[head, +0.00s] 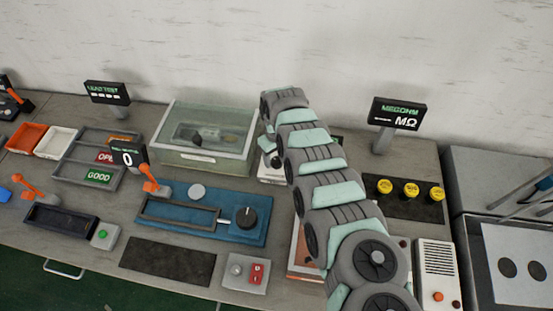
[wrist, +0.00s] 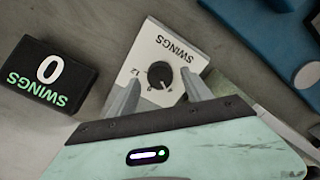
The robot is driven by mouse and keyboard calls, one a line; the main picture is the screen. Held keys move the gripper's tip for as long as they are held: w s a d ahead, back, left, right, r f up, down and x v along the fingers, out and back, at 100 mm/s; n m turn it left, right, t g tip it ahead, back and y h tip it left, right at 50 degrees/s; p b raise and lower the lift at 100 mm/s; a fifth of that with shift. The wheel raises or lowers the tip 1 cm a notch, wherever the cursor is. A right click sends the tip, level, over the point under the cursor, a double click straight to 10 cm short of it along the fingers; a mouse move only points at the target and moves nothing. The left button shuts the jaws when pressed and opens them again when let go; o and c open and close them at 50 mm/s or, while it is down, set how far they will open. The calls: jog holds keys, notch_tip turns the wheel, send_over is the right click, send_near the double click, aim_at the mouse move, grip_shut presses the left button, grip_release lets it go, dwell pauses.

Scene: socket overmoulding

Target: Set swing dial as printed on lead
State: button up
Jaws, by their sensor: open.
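The swing dial is a black round knob (wrist: 160,75) on a pale box (wrist: 183,49) marked SWINGS, seen in the wrist view. A small white mark shows on the knob, and a number that looks like 12 is printed beside it. My gripper (wrist: 158,95) is open, with its two fingers apart on either side of the knob; contact cannot be told. A black display (wrist: 45,75) reads SWINGS 0. In the head view my arm hides the knob and most of the gripper. I cannot make out a lead with readable print.
A blue fixture (head: 258,231) with a black knob stands left of my arm. A clear-lidded tank (head: 203,165) stands behind it. A MEGOHM display (head: 398,114) and yellow-capped parts (head: 411,189) are on the right. A dark mat (head: 168,262) lies bare at the front.

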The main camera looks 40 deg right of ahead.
jog(key=shift+f, duration=0.55)
grip_shut()
